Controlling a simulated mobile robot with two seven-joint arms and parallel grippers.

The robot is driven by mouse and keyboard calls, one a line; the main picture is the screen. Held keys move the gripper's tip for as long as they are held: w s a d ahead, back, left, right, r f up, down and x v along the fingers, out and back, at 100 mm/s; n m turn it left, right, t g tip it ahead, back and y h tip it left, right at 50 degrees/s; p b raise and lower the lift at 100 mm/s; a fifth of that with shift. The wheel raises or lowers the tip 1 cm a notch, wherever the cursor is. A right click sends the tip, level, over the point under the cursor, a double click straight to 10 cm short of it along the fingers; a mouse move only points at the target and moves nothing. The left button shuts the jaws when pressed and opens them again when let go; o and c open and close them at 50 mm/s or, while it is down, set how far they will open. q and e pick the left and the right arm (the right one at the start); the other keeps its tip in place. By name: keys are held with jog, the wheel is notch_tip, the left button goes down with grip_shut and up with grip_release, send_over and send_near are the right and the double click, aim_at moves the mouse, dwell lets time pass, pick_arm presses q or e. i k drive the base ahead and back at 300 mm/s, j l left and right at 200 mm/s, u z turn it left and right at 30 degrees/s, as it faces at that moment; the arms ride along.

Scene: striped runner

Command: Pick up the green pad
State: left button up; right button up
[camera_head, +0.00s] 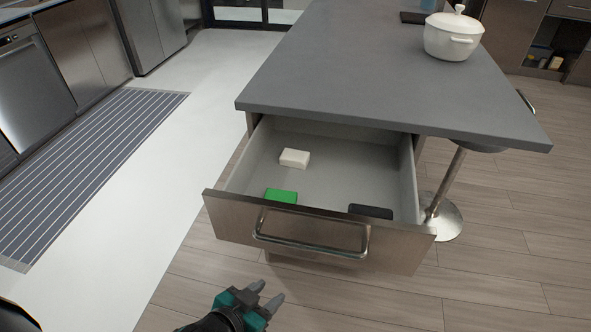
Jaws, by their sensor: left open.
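The green pad (281,196) lies on the floor of an open drawer (335,179), close to the drawer's front panel on the left side. The front panel hides part of its near edge. My left gripper (266,293) is at the bottom of the picture, outside the drawer and in front of its metal handle (312,247). Its two grey fingers are apart with nothing between them. My right gripper does not show.
The drawer also holds a white block (295,158) farther back and a dark block (371,211) at the front right. The grey countertop (375,75) overhangs the drawer's back. A white pot (453,36) stands on it. A striped runner (85,160) lies left.

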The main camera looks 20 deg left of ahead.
aim_at(275, 195)
jog(key=u, duration=0.8)
